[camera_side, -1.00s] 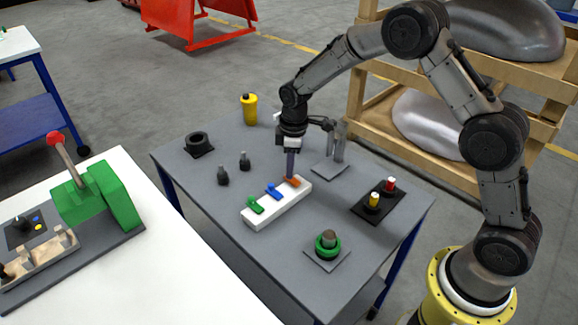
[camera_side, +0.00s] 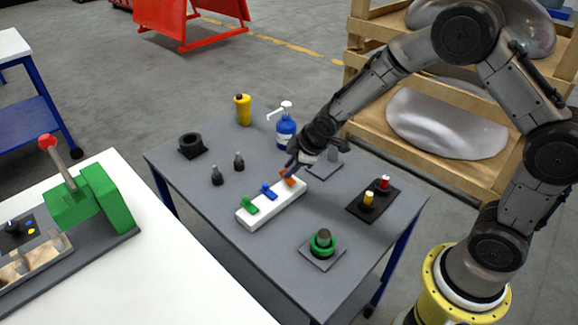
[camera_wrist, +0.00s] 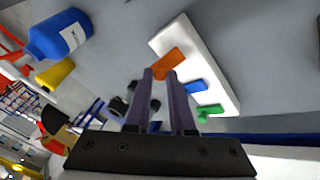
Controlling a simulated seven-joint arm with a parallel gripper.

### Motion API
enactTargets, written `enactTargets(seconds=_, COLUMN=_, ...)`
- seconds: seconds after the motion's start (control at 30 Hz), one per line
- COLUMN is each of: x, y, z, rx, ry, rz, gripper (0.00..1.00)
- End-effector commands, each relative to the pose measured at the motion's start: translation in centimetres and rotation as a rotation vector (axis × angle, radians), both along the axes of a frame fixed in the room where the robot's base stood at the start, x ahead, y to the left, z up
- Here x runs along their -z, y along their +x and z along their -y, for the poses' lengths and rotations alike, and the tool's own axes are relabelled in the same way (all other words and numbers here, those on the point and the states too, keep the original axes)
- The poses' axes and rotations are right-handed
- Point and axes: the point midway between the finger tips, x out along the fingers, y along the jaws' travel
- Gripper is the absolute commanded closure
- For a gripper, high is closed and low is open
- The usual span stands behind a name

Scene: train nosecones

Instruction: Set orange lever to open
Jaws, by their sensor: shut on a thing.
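A white block (camera_side: 262,212) on the grey table carries an orange lever (camera_side: 285,176), a blue lever (camera_side: 267,190) and a green lever (camera_side: 250,206) in a row. The orange lever is at the block's far end. My gripper (camera_side: 292,166) comes down tilted from the upper right, its fingertips at the orange lever. In the wrist view, the two purple fingers of my gripper (camera_wrist: 161,74) are shut on the orange lever (camera_wrist: 168,63), one on each side. The blue lever (camera_wrist: 196,87) and green lever (camera_wrist: 210,109) stand apart from the fingers.
A blue pump bottle (camera_side: 286,131) and a yellow bottle (camera_side: 243,109) stand behind. A black base with red and yellow buttons (camera_side: 372,199) is at right; a green-ringed button (camera_side: 322,243) is in front.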

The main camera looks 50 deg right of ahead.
Motion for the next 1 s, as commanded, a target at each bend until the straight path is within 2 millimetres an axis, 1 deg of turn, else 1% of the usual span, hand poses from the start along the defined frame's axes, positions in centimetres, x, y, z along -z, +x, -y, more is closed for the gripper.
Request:
enactTargets(seconds=0.5, x=-0.22, y=-0.80, z=-0.04, rx=-0.001, ry=0.000, rz=0.139, gripper=1.00)
enactTargets(seconds=1.0, x=-0.24, y=-0.98, z=-0.01, rx=0.000, ry=0.001, rz=0.177, gripper=1.00)
